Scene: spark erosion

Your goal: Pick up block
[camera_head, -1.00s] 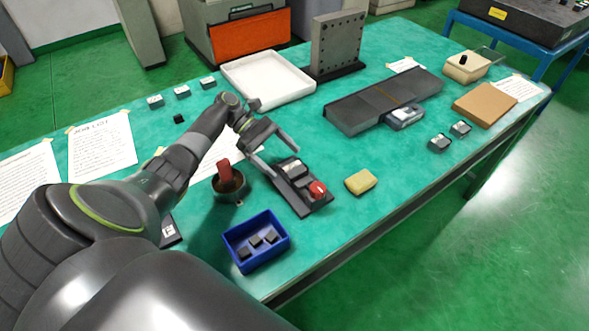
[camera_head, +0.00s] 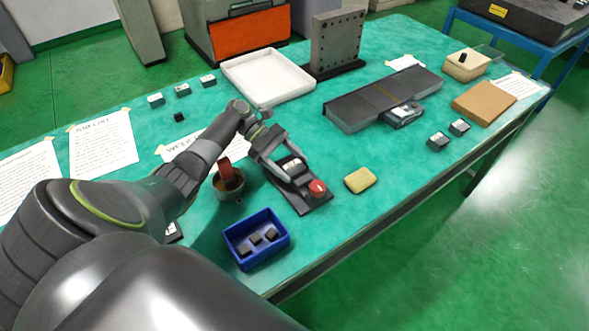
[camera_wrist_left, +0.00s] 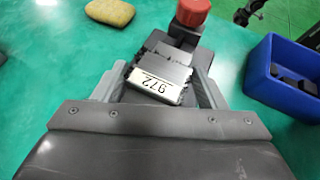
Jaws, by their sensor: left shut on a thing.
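A grey block with a white label reading 972 (camera_wrist_left: 155,84) sits on a dark fixture with a red knob (camera_wrist_left: 195,12). In the head view the block (camera_head: 291,165) and the fixture (camera_head: 318,203) are near the middle of the table, and the red knob (camera_head: 317,187) is at the near end. My left gripper (camera_head: 296,176) reaches down over the fixture with a finger on each side of the block, shut on it. In the wrist view the left gripper's fingers (camera_wrist_left: 162,82) flank the labelled block. My right gripper is not in view.
A blue bin (camera_head: 233,239) with dark blocks and a round pot (camera_head: 228,190) stand near my left arm. A yellow sponge (camera_head: 360,180) lies right of the fixture. Several small labelled blocks (camera_head: 182,90) stand by a white tray (camera_head: 236,74). The table's right foreground is clear.

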